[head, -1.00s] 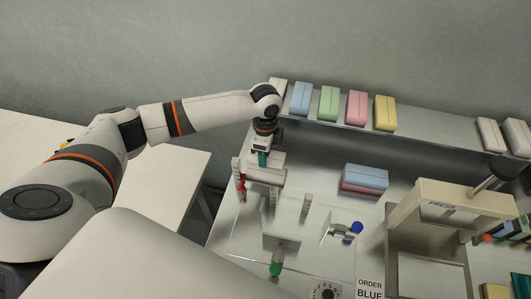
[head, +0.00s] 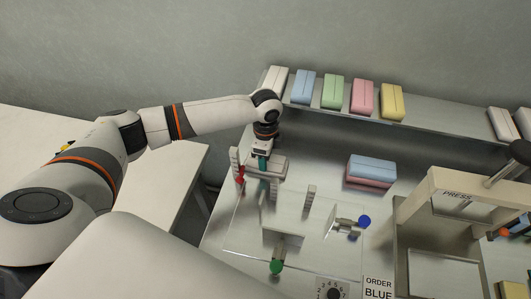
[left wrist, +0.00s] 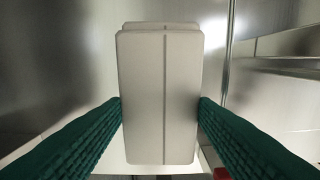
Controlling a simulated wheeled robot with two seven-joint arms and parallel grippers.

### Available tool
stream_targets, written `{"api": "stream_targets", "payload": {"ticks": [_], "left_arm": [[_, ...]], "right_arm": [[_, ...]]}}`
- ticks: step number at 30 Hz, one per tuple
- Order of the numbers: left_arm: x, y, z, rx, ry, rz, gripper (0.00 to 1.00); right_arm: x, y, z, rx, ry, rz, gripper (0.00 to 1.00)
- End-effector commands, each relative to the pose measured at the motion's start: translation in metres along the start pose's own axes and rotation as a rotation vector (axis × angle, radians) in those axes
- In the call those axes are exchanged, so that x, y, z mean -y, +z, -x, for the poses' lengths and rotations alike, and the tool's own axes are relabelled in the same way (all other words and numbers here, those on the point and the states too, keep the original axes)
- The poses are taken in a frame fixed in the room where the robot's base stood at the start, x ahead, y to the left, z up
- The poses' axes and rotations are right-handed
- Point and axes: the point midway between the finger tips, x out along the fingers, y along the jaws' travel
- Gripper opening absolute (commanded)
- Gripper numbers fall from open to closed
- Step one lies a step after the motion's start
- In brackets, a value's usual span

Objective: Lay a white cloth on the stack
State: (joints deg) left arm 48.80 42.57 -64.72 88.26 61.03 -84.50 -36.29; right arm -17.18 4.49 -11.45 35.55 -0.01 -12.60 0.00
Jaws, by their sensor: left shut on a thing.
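My left gripper (head: 264,174) is at the upright posts on the left of the metal worktop, its green fingers pointing down. It is shut on a white cloth (head: 279,163), folded like a block. In the left wrist view the white cloth (left wrist: 160,95) sits between both green fingers, with another pale edge showing just behind its top. I cannot tell whether it is still resting on something. The stack, a blue cloth (head: 372,166) on a pink one (head: 368,182), lies on the worktop to the right, apart from the gripper. My right gripper is not in view.
A back shelf holds white (head: 276,80), blue (head: 304,86), green, pink and yellow cloths, with more white ones at far right. A press (head: 465,195) stands right of the stack. A blue knob (head: 364,222), a green knob (head: 276,267) and a sign reading ORDER BLUE (head: 378,288) are in front.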

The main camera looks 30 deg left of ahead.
Motion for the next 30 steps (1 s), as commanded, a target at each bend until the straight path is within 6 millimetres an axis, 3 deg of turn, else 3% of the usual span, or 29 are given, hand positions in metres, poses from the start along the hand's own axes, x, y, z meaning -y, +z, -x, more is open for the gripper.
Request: {"api": "stream_targets", "payload": {"ticks": [27, 28, 30], "left_arm": [[0.0002, 0.0001, -0.0045, 0.001, 0.000, 0.000, 0.32], [0.0002, 0.0001, -0.0045, 0.001, 0.000, 0.000, 0.58], [0.0002, 0.0000, -0.0045, 0.001, 0.000, 0.000, 0.69]], "right_arm": [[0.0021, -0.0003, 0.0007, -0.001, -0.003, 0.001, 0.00], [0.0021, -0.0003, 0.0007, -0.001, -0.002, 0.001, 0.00], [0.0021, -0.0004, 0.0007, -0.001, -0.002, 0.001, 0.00]]}}
